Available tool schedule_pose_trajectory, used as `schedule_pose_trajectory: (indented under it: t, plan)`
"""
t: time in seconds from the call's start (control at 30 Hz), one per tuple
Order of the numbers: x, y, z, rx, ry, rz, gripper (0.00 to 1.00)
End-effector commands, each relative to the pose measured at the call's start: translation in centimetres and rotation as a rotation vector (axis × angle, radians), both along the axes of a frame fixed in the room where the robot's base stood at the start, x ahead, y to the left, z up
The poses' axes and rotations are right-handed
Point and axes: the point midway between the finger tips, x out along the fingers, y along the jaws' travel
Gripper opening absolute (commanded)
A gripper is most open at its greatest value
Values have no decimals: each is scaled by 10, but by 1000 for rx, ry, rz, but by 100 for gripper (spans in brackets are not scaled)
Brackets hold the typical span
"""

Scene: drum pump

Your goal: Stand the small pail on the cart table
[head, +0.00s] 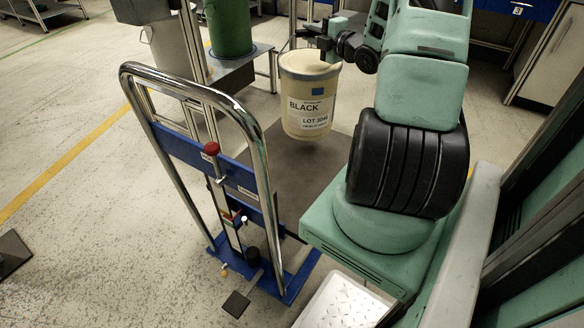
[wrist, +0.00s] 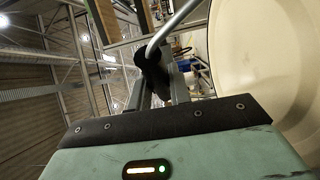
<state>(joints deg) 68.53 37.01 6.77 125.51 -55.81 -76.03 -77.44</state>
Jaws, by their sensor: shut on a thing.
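The small pail (head: 311,100) is cream with a pale lid and a label reading "BLACK". It hangs upright from my gripper (head: 306,33), which is at its top. In the wrist view my gripper (wrist: 155,75) is shut on the pail's bent metal handle, and the pail's pale lid (wrist: 275,65) fills the right side. The cart table (head: 290,175) is a dark grey flat top behind the blue and chrome cart frame. The pail appears over its far part; I cannot tell the exact gap beneath it.
The chrome push handle (head: 140,95) and red-knobbed lever (head: 211,148) rise at the table's near left. A green drum (head: 229,28) stands on a grey stand behind. My arm occupies the right side. The visible near part of the table is bare.

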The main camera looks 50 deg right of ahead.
Motion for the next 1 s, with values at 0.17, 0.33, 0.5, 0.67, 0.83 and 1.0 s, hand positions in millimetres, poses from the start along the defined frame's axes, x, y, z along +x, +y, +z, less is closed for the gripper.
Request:
schedule_pose_trajectory:
  t: [0.17, 0.33, 0.5, 0.67, 0.83, 1.0]
  plan:
    - [0, 1, 1, -7, -7, 0, 0]
    - [0, 1, 4, -5, -4, 0, 0]
    - [0, 1, -8, -1, -3, 0, 0]
    - [0, 1, -33, 1, -2, 0, 0]
    - [0, 1, -52, -2, -4, 1, 0]
    - [0, 1, -59, -3, -5, 1, 0]
